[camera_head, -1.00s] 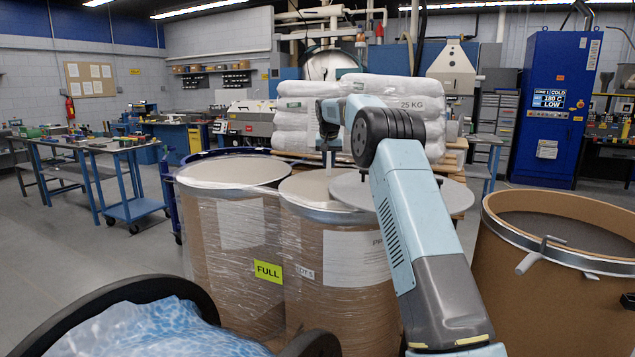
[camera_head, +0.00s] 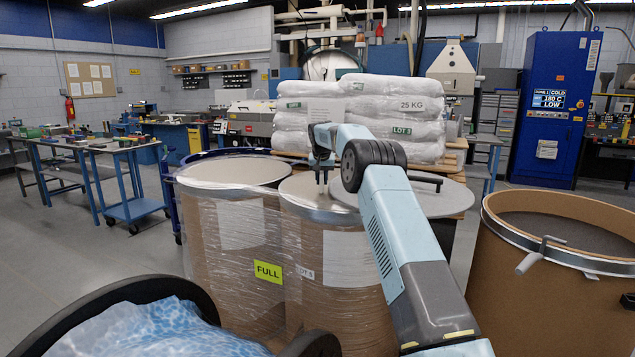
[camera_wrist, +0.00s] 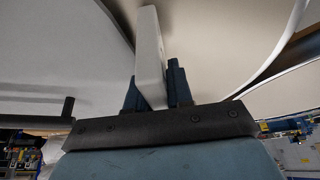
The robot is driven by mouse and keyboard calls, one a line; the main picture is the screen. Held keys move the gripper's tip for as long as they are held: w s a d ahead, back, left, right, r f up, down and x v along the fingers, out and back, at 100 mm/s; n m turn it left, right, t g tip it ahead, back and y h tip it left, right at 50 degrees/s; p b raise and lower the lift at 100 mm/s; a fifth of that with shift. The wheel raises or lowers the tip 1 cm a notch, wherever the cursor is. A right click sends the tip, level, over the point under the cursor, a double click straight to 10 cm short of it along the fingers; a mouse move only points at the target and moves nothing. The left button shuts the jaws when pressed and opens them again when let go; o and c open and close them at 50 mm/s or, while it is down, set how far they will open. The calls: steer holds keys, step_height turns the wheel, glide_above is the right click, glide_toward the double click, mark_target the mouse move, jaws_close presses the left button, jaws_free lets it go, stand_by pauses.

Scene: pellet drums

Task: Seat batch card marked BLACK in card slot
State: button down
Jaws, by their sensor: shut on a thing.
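My gripper (camera_head: 322,182) points down just above the pale lid of the middle drum (camera_head: 335,265) in the head view. In the wrist view my gripper (camera_wrist: 158,85) has its two dark blue fingers shut on a pale, flat, card-like piece (camera_wrist: 150,50), seen nearly edge-on and tilted. No marking on that piece is legible, so I cannot tell whether it reads BLACK. A card slot cannot be made out in either view.
A wrapped drum with a yellow FULL label (camera_head: 268,272) stands left of the middle drum. A round grey lid with a black handle (camera_head: 440,203) lies at the right. An open brown drum (camera_head: 560,285) stands further right. Stacked white bags (camera_head: 390,105) rise behind.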

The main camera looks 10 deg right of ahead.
steer(key=shift+f, duration=0.4)
steer(key=c, duration=1.3)
jaws_free()
